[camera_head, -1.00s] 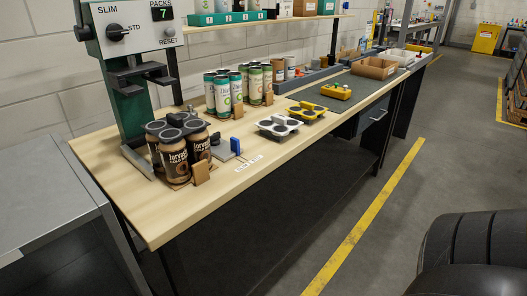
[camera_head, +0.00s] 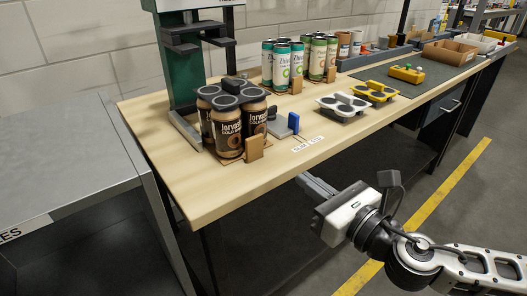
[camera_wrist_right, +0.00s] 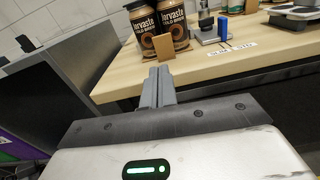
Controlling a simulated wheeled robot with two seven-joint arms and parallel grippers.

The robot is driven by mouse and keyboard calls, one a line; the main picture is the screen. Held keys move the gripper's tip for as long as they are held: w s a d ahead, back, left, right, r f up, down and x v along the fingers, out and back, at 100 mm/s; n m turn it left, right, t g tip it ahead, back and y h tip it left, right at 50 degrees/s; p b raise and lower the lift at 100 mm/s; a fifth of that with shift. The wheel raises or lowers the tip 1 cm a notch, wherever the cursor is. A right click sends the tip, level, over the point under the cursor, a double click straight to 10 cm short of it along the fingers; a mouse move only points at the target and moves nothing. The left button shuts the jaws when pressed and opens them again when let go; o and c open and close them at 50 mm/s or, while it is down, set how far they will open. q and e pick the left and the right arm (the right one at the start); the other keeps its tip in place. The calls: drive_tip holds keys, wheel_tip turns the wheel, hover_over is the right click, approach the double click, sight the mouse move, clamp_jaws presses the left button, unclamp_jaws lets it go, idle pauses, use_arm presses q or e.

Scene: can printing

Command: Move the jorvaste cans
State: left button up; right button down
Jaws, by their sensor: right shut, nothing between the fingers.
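The jorvaste cans (camera_head: 228,130) are a pack of several brown cans with dark tops, joined by a dark carrier on top. They stand upright near the front left of the wooden bench, beside the green machine. Two of them show in the right wrist view (camera_wrist_right: 172,22), ahead of the fingers. My right gripper (camera_head: 304,181) is shut and empty, in front of the bench edge and below and right of the cans. Its closed fingers (camera_wrist_right: 158,75) point at the bench, apart from the cans. My left gripper is not in view.
A small tan block (camera_head: 254,147) stands before the cans, and a blue-handled stamp (camera_head: 292,122) is right of them. A white carrier (camera_head: 341,106) and a yellow one (camera_head: 375,92) lie farther right. A grey metal table (camera_head: 62,160) stands at left.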

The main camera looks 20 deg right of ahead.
drive_tip(key=p, duration=0.3)
approach(254, 140)
drive_tip(key=shift+n, duration=0.3)
drive_tip(key=x, duration=0.6)
drive_tip(key=shift+r, duration=0.1)
drive_tip(key=shift+w+a, duration=0.1)
drive_tip(key=shift+w, duration=0.35)
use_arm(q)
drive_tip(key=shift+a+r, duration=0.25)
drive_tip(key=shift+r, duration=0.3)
